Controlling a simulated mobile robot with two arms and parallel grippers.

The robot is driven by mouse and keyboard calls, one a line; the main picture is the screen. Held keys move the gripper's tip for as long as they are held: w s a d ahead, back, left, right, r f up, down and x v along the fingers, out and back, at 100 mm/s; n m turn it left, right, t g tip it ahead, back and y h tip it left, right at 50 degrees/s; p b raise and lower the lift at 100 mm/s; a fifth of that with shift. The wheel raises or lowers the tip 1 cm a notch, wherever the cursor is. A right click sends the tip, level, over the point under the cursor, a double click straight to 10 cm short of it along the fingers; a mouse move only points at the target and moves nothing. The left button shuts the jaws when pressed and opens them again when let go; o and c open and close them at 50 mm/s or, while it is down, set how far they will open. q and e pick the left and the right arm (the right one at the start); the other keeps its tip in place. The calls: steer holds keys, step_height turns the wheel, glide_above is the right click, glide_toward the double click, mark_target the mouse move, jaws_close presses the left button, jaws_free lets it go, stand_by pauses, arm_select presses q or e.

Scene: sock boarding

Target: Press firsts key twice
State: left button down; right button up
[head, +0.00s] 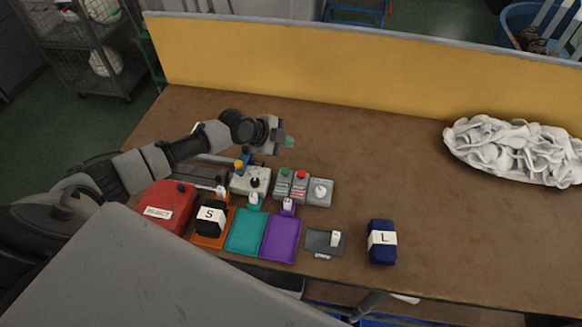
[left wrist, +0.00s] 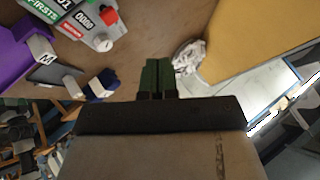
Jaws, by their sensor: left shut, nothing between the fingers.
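Two small grey counter units stand side by side on the brown table. The left one has a green key (head: 285,171) and the right one a red key (head: 301,174). In the left wrist view the green-labelled firsts unit (left wrist: 42,8) is cut off at the top left, and its key is not clearly visible. The red key (left wrist: 108,17) shows beside it. My left gripper (head: 289,141) is shut and empty, just beyond the counters in the head view and apart from them. Its green fingertips (left wrist: 158,75) are together. My right gripper is not in view.
A grey dial box (head: 320,192) and a joystick box (head: 250,180) flank the counters. Teal (head: 246,232) and purple (head: 281,239) trays, a red box (head: 167,206), a black S bundle (head: 211,220) and a blue L bundle (head: 382,250) lie nearer. White socks (head: 515,150) lie right; the centre-right table is clear.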

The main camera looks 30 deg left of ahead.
mark_target(285, 172)
arm_select(q)
steer(key=shift+s, duration=0.3)
steer(key=shift+f, duration=0.1)
step_height(285, 172, down, 8)
steer(key=b, duration=0.6)
steer(key=shift+f, duration=0.35)
stand_by(1.7)
steer(key=shift+f+b, duration=0.4)
steer(key=shift+b, duration=0.4)
